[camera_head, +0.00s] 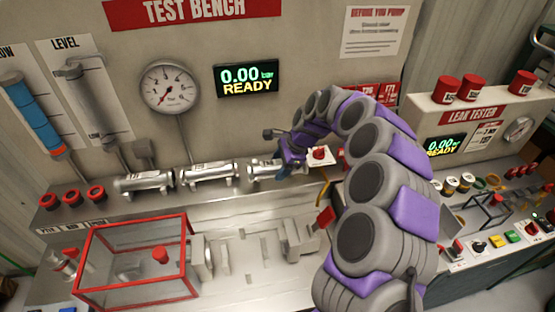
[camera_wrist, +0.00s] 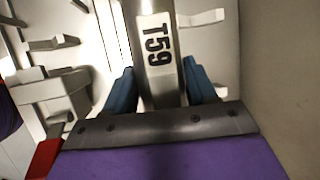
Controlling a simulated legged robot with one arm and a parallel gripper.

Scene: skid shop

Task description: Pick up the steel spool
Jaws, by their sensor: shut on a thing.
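Several steel spools lie in a row on the shelf of the test bench in the head view: a left one (camera_head: 145,182), a middle one (camera_head: 208,173) and a right one (camera_head: 262,169). My gripper (camera_head: 284,168) is at the right end of the right spool. In the wrist view, the blue fingers of my gripper (camera_wrist: 161,88) stand on either side of a steel spool (camera_wrist: 153,20) with a white label reading T59, and are shut on it. The spool's lower end is hidden behind the gripper's dark body. I cannot tell whether it is clear of its support.
A red-framed clear box (camera_head: 135,262) stands at the front left. Red caps (camera_head: 73,198) sit on the shelf's left. A grey clamp fixture (camera_head: 300,238) stands on the lower bench. The leak tester (camera_head: 470,115) is at right. The wall with the gauge (camera_head: 169,87) is close behind.

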